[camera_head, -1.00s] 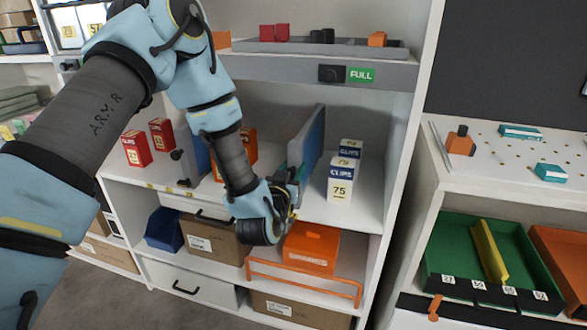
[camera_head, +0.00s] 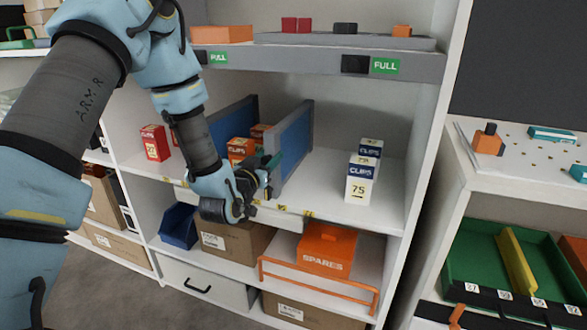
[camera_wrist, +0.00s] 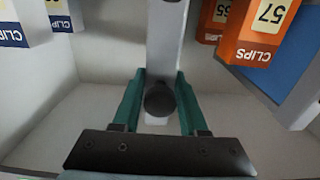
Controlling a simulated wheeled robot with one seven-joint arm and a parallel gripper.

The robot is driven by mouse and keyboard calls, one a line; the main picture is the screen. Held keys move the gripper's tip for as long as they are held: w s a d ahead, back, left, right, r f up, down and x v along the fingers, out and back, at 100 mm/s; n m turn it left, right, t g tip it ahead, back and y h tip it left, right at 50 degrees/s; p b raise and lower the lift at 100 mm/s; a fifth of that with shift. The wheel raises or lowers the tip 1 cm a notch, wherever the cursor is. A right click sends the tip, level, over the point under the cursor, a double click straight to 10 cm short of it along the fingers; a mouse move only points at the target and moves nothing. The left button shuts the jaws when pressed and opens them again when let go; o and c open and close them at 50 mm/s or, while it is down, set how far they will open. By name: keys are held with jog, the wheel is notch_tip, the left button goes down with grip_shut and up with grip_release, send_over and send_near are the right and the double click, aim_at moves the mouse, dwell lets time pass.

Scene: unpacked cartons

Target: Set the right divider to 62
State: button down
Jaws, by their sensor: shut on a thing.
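The right divider (camera_head: 296,140) is an upright blue panel with a grey front edge on the middle shelf. It stands between the orange CLIPS boxes (camera_head: 240,149) on its left and the blue-and-white CLIPS boxes (camera_head: 360,182) on its right. My gripper (camera_head: 270,176) is at its front edge. In the wrist view, the teal fingers of my gripper (camera_wrist: 159,105) are shut on the divider's round black knob (camera_wrist: 159,99). Yellow number tags (camera_head: 308,213) run along the shelf's front edge; their numbers are too small to read, and my gripper hides part of the row.
The left divider (camera_head: 234,118) stands left of the orange boxes. A red box (camera_head: 154,142) is further left. An orange box (camera_wrist: 262,35) in the wrist view reads 57. Shelf floor between the right divider and the box marked 75 is clear.

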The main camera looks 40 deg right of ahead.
jog(key=w+a, duration=0.1)
jog(key=w, duration=0.1)
jog(key=w+a+b, duration=0.1)
jog(key=w, duration=0.1)
jog(key=shift+w+a, duration=0.1)
jog(key=shift+a, duration=0.25)
jog(key=c, duration=0.6)
grip_release()
jog(key=shift+w, duration=0.1)
jog(key=shift+o, duration=0.2)
jog(key=b+v, duration=0.2)
jog(key=v, duration=0.9)
